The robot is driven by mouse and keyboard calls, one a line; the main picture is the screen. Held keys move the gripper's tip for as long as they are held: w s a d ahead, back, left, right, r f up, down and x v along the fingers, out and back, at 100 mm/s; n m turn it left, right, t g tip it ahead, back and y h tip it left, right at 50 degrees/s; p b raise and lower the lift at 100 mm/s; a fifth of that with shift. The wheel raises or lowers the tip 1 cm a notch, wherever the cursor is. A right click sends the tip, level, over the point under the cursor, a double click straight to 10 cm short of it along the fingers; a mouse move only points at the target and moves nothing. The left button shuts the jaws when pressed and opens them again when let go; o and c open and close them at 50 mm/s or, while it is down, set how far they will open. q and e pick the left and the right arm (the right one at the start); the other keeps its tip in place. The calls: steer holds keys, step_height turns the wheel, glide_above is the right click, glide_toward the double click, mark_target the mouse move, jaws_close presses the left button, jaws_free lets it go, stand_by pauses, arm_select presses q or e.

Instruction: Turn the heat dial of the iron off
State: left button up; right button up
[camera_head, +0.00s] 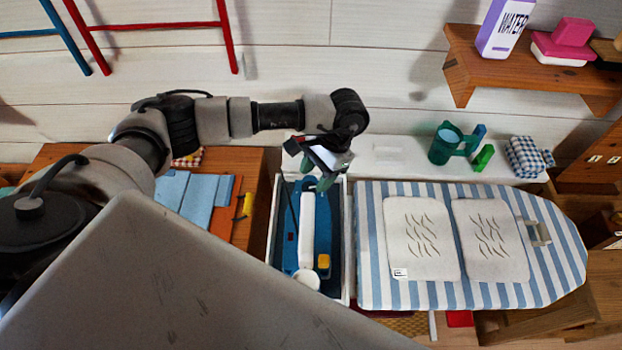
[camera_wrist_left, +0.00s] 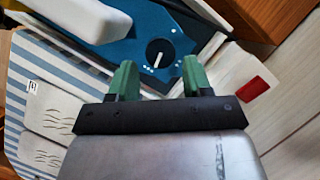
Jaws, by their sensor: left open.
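The blue iron (camera_head: 284,258), with a white handle, lies in a white-walled holder at the left end of the ironing board. In the left wrist view, its dial (camera_wrist_left: 153,48) is a black disc with a white pointer bar, set in a blue face (camera_wrist_left: 120,52) with small white marks around it. My left gripper (camera_head: 317,173) is over the far end of the iron. In the left wrist view its two green fingers (camera_wrist_left: 158,72) are apart and empty, with the dial just beyond and between their tips. The dial is hidden in the head view. My right gripper is out of view.
The striped ironing board (camera_head: 375,284) carries two pale pads (camera_head: 420,235). A green cup-like object (camera_head: 446,143) and a checked cloth (camera_head: 528,157) stand on the white ledge behind. A wooden shelf (camera_head: 480,68) is at upper right. Folded blue cloth (camera_head: 200,200) lies left of the holder.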

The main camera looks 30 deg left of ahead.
mark_target(310, 187)
arm_select(q)
steer(key=shift+p+x, duration=0.3)
steer(key=shift+x, duration=0.9)
steer(key=shift+s+a+f, duration=0.1)
steer(key=shift+s+f, duration=0.1)
steer(key=shift+f, duration=0.45)
steer(key=c, duration=0.6)
